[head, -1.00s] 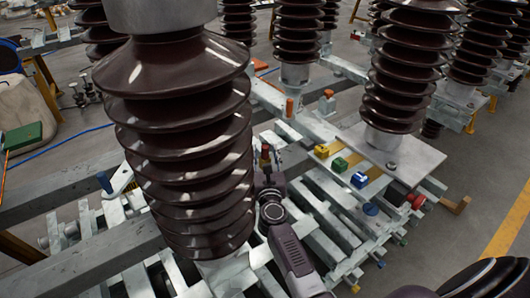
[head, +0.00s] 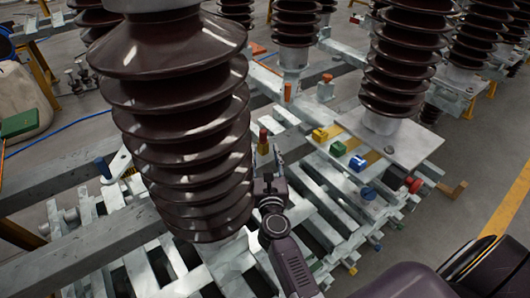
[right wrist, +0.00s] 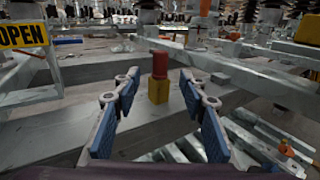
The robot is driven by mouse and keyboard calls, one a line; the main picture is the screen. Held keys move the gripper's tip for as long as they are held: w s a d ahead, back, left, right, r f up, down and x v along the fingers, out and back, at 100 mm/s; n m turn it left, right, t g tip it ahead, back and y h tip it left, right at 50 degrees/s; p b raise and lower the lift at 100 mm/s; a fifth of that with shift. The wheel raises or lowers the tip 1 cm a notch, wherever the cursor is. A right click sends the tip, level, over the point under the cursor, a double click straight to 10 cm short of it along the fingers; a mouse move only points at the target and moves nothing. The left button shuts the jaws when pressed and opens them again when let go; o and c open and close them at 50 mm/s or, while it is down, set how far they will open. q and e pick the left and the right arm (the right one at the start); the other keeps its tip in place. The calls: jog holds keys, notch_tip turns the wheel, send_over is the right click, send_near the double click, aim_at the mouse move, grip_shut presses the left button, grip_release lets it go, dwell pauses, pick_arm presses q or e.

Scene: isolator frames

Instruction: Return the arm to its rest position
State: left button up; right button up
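My right gripper (head: 267,165) is in the middle of the head view, just right of the large brown ribbed insulator. In the right wrist view its two blue-padded fingers (right wrist: 158,95) stand wide apart with nothing between the pads. A red-topped yellow piece (right wrist: 159,78) stands upright on a grey beam ahead of the fingers, apart from them. It also shows in the head view (head: 263,141), just beyond the fingertips. My right arm runs from the gripper down to the bottom edge. My left gripper is not in view.
The large brown insulator (head: 180,125) stands close left of my right arm. Another insulator (head: 405,65) stands on a grey plate to the right. Grey beams fill the lower left. Open floor (head: 490,160) lies at the right.

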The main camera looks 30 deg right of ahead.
aim_at(264, 136)
jog(key=shift+w, duration=0.1)
jog(key=x, duration=0.8)
jog(key=shift+r+p, duration=0.5)
jog(key=shift+r, duration=0.1)
